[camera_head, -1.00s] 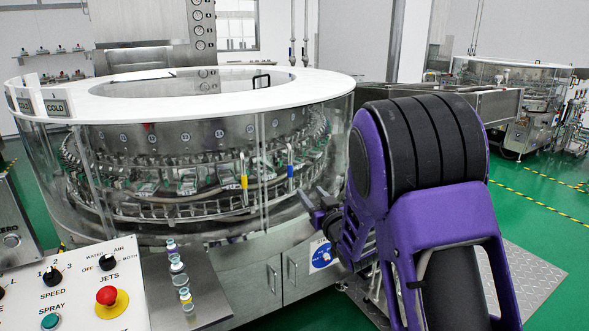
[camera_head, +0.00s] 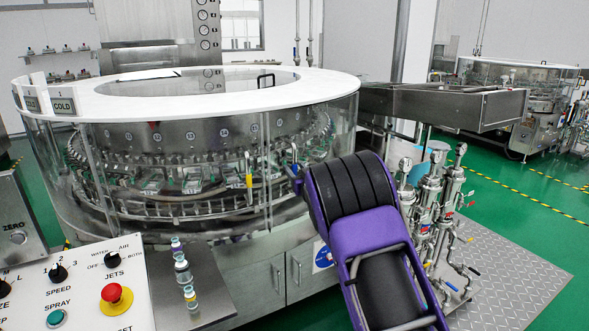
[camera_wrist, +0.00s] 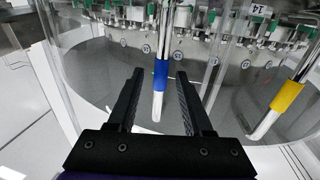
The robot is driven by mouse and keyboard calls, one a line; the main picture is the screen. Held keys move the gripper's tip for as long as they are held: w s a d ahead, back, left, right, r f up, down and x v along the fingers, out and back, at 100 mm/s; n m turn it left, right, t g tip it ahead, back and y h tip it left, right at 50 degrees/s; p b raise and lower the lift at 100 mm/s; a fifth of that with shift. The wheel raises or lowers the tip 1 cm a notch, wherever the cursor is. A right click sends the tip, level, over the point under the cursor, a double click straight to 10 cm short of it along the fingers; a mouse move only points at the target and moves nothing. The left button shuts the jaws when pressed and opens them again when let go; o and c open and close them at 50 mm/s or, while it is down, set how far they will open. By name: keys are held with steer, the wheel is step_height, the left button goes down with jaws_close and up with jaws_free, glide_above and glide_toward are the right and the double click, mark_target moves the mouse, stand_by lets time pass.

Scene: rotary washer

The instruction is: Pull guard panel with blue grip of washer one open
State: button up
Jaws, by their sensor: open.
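Washer one is the large round machine with a white ring top (camera_head: 110,92) and a clear guard around its carousel. The blue grip (camera_wrist: 161,78) is a short upright handle with a metal end on a clear guard panel. In the wrist view it lies between my open gripper's (camera_wrist: 159,74) fingertips, with gaps on both sides. I cannot tell whether it is deep enough to be between the pads. In the head view the blue grip (camera_head: 294,169) shows just left of my purple arm, which hides most of my gripper.
A yellow grip (camera_head: 249,176) sits left of the blue one in the head view, and right of it in the wrist view (camera_wrist: 287,97). A control panel (camera_head: 85,295) and small vials (camera_head: 182,270) stand front left. Metal pipework (camera_head: 432,195) stands right of my arm.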

steer(key=shift+w+a, duration=0.3)
steer(key=shift+w, duration=0.35)
jaws_close()
stand_by(1.1)
